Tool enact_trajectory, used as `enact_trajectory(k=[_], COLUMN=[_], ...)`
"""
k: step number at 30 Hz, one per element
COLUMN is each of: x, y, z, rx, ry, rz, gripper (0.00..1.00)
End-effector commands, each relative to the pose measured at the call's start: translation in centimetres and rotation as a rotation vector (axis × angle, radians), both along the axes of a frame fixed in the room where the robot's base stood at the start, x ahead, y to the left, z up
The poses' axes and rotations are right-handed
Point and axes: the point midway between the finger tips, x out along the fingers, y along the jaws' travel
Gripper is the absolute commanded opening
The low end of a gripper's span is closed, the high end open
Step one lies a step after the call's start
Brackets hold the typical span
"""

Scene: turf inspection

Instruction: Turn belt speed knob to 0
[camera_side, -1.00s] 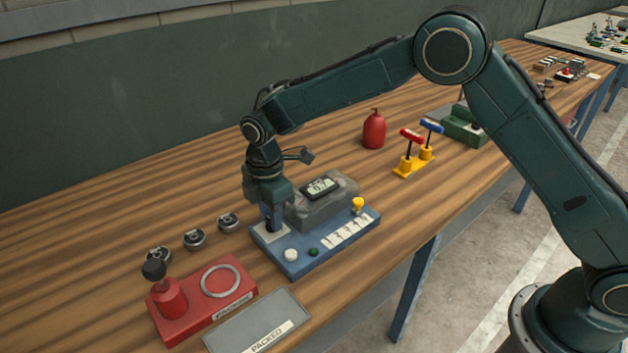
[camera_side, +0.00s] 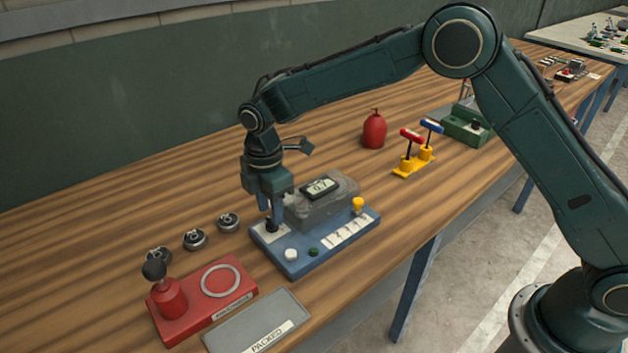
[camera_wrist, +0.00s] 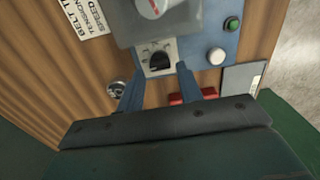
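The black knob (camera_side: 271,226) sits on a pale plate at the left end of the blue panel (camera_side: 310,258). In the wrist view the knob (camera_wrist: 157,60) shows a small light mark, but its setting is too small to read. My gripper (camera_side: 273,214) points down just above the knob. In the wrist view the two fingers of my gripper (camera_wrist: 159,73) are apart with nothing between them, and the knob lies ahead of the gap. A grey display housing (camera_side: 322,203) stands behind the knob; its digits look like 07, not clearly.
A red fixture (camera_side: 172,300) and grey tray (camera_side: 258,322) stand in front. Several round parts (camera_side: 195,239) lie left; a red bottle (camera_side: 374,130) stands behind.

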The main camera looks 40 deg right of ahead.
Motion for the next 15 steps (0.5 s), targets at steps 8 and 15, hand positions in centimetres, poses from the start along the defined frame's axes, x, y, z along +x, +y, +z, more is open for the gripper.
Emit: enact_trajectory(k=[8, 15], x=[0.1, 0.1], y=[0.0, 0.0], z=[4.6, 8.6], rx=[0.002, 0.002], ry=[-0.005, -0.005], rz=[0.0, 0.001], gripper=[0.36, 0.36])
